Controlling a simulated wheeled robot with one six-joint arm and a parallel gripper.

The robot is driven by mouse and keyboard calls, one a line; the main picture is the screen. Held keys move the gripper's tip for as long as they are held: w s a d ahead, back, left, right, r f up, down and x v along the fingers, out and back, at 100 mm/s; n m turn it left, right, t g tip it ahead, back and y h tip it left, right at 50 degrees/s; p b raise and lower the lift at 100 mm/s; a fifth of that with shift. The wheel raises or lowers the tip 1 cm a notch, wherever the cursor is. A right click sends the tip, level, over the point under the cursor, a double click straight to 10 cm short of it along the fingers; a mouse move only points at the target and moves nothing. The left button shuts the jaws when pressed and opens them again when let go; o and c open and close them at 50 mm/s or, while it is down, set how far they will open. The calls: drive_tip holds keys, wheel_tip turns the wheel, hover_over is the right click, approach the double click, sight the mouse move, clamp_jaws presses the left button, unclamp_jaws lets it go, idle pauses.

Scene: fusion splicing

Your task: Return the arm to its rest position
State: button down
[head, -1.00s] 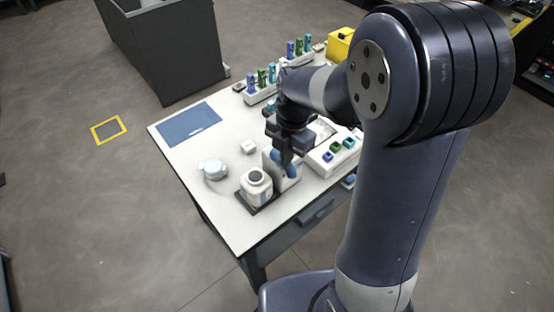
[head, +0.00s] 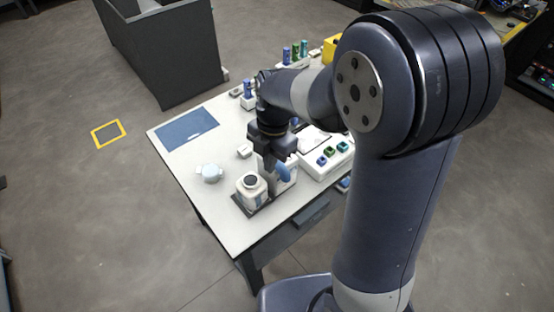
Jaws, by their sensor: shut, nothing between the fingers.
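My gripper (head: 271,172) points down above the front part of the white table (head: 195,170). Its fingers are close together, with nothing seen between them. It hangs just behind and right of a white jar with a dark round top (head: 251,189). A white holder with a blue part (head: 284,174) is right beside the fingers; whether they touch cannot be told. My arm's upper links cover the right side of the view and hide part of the table.
A white device with coloured pieces (head: 328,158) stands right of the gripper. Bottles (head: 295,51) and a yellow box (head: 330,46) are behind. A grey bin (head: 165,55) stands beyond.

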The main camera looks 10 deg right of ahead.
wheel_tip(320, 180, up, 10)
drive_tip(key=b, duration=0.1)
drive_tip(key=shift+w+d+b, duration=0.3)
drive_tip(key=shift+w, duration=0.15)
wheel_tip(320, 180, down, 13)
drive_tip(key=w+d+b, duration=0.1)
drive_tip(key=shift+d, duration=0.25)
idle(0.3)
